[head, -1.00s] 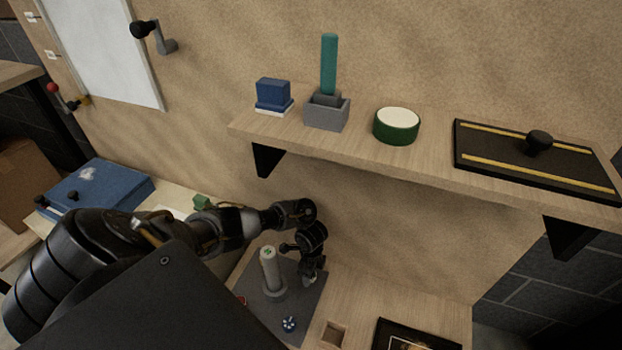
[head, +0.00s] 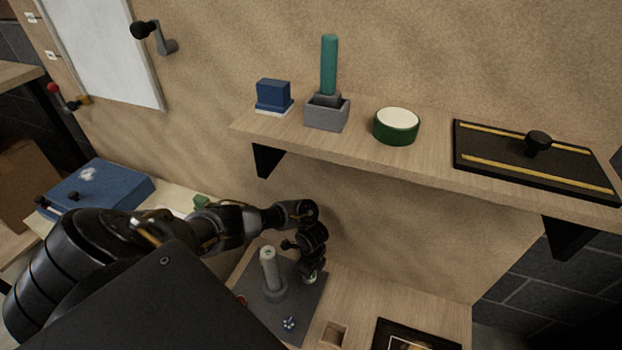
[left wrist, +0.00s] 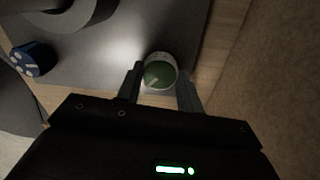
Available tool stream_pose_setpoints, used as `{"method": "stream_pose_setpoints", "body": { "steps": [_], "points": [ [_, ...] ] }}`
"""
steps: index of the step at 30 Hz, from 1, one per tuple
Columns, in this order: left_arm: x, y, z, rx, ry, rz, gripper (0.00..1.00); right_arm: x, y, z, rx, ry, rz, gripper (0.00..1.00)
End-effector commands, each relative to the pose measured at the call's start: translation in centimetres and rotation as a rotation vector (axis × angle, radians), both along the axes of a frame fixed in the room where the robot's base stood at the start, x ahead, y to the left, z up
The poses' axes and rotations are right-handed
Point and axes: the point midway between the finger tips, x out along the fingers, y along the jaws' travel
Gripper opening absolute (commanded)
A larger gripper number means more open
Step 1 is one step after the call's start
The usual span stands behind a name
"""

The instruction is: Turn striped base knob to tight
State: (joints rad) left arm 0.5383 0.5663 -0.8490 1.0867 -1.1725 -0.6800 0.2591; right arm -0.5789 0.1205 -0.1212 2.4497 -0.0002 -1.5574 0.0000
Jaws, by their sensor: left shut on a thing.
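A round knob with a green top, a pale line across it and a pale rim (left wrist: 160,72) sits at the edge of the grey base plate in the left wrist view. My left gripper (left wrist: 161,88) is shut on this knob, one finger on each side. In the head view the left gripper (head: 312,274) points down at the plate's right side and mostly hides the knob. The grey base plate (head: 256,306) carries an upright grey post (head: 269,270). I cannot tell the knob's exact turn. My right gripper is not in view.
A blue knob with white spots (head: 289,323) stands on the plate's front part; it also shows in the left wrist view (left wrist: 33,58). A wooden shelf (head: 350,150) overhangs behind. A dark framed picture (head: 415,336) lies to the right on the bench.

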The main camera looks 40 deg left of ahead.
Motion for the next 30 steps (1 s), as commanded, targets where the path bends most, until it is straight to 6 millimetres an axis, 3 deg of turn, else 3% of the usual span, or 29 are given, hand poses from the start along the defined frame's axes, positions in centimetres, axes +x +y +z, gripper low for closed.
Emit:
{"method": "stream_pose_setpoints", "body": {
  "steps": [18,30],
  "points": [
    [0.2,-0.1,0.0,0.001,-0.005,-0.488,0.14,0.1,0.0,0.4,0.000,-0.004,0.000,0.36],
    [0.2,-0.1,0.1,0.002,-0.005,-0.625,0.14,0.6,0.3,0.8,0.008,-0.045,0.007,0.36]
  ]
}}
